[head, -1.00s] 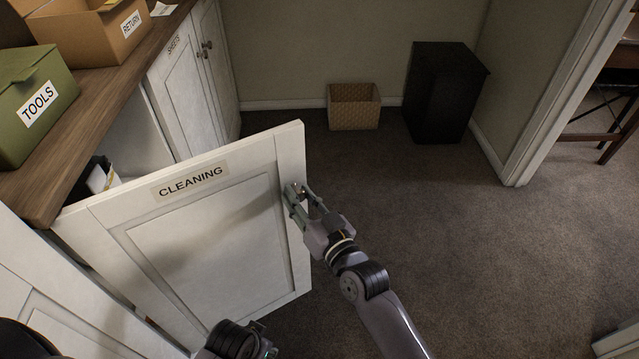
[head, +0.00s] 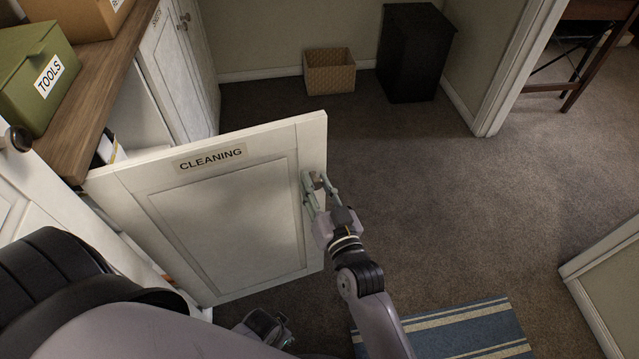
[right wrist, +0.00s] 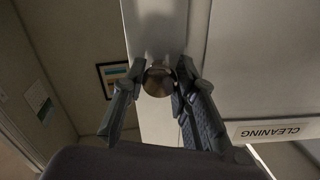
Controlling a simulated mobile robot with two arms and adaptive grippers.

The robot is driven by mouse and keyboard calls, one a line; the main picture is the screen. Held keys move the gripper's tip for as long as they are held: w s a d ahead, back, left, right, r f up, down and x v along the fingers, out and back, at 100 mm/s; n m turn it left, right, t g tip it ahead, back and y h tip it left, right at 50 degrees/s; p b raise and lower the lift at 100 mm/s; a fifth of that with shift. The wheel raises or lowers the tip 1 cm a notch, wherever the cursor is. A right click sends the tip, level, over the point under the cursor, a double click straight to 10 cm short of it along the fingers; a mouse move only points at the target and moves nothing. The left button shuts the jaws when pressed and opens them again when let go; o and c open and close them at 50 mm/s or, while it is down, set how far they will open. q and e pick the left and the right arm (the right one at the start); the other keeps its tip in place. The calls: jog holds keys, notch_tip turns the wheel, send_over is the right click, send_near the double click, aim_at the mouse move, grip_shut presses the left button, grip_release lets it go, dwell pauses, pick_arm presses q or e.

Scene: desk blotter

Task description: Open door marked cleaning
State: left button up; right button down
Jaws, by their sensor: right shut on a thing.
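The white cabinet door marked CLEANING (head: 220,220) stands swung well out from the cabinet in the head view. Its label (head: 210,158) is near the top edge. My right gripper (head: 316,186) is at the door's free edge, shut on the door's round knob. In the right wrist view the metal knob (right wrist: 158,81) sits between the two fingers of the right gripper (right wrist: 157,88). The label also shows there, upside down (right wrist: 270,130). A second gripper (head: 265,325), seemingly my left one, is low in the head view, partly hidden; its jaws cannot be made out.
A wooden counter (head: 95,100) holds a green TOOLS box (head: 35,80). Another cabinet door with a dark knob (head: 18,139) is at the left. A wicker basket (head: 330,72) and black bin (head: 413,52) stand at the back. Carpet right of the door is clear, with a striped rug (head: 460,335) below.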

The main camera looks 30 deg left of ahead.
jog(key=c, duration=1.3)
grip_release()
jog(key=v, duration=1.2)
